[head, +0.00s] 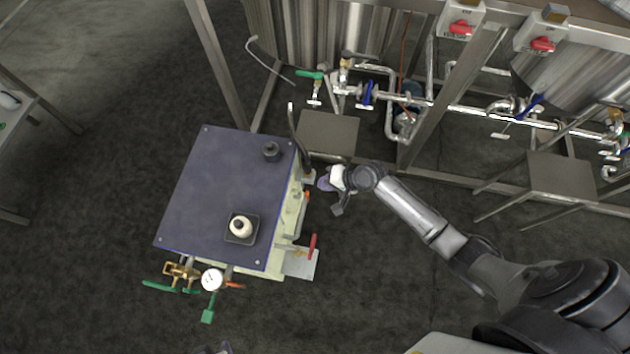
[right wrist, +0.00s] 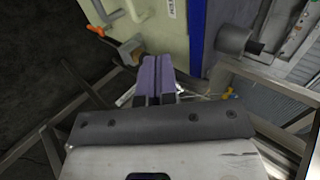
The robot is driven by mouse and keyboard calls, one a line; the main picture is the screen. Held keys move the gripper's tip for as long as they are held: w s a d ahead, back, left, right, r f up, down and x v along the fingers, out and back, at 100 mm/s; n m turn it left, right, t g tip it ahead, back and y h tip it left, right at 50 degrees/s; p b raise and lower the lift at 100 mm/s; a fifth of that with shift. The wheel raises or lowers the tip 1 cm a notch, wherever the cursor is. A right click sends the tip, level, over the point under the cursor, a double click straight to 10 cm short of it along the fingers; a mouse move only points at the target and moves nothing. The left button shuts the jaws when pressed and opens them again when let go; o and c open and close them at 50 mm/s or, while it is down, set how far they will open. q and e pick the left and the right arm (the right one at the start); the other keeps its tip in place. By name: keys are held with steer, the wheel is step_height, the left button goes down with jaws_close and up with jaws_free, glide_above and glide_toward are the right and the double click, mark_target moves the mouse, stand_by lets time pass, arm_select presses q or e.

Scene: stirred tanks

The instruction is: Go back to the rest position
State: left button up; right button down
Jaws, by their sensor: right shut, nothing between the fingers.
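My right gripper (head: 325,184) is in the middle of the head view, just right of the blue-topped cart. Its purple fingers also show in the right wrist view (right wrist: 158,78), pressed together with nothing between them. My right arm reaches in from the lower right. In the right wrist view, the cart's pale side panel (right wrist: 145,35) is just beyond the fingertips; I cannot tell whether they touch it. My left gripper does not show clearly in the head view.
The blue-topped cart (head: 215,185) carries a white round part (head: 241,226) and a black knob (head: 271,151). A red-handled valve (head: 312,245) sticks out on its right side. Steel tanks (head: 340,30) with pipes and framed stands are behind. Dark floor (head: 400,290) is open at the front.

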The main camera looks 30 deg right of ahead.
steer(key=shift+v, duration=1.15)
steer(key=shift+f, duration=0.15)
